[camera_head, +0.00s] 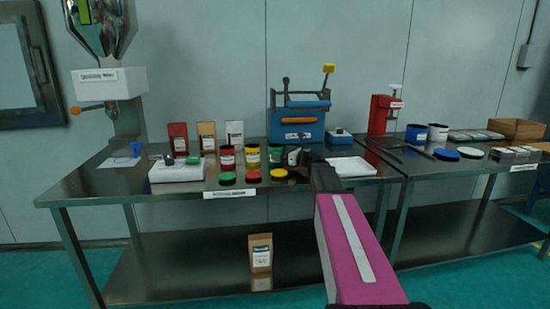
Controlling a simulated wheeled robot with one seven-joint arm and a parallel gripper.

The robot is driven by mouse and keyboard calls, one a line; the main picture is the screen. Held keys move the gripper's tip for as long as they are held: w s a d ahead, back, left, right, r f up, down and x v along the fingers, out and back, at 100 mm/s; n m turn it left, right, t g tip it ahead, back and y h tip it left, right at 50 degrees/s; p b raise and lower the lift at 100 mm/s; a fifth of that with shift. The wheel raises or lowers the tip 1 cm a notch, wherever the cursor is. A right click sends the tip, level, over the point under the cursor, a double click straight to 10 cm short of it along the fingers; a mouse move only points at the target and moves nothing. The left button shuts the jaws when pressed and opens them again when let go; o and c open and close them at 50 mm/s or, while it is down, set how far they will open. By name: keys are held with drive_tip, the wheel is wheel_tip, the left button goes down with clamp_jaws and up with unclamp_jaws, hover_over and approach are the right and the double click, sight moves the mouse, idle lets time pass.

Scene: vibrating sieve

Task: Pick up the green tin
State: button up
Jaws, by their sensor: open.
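The green tin (274,152) stands upright on the left steel table (130,192), at the right end of a short row of tins. My arm reaches in from the lower right, and my gripper (291,158) is open right beside the green tin, at its right side. The gripper is small and dark here, and I cannot tell whether a finger touches the tin. Part of the tin's right side may be hidden by the gripper.
A yellow tin (252,155) and a red tin (227,157) stand left of the green tin. Green (227,179), red (253,177) and yellow (277,174) lids lie in front. A blue machine (298,124) stands behind. A white scale (176,172) is left.

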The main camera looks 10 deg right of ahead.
drive_tip(key=x, duration=0.4)
drive_tip(key=shift+w+f, duration=0.1)
drive_tip(key=shift+w, duration=0.15)
drive_tip(key=c, duration=1)
drive_tip(key=shift+o, duration=0.2)
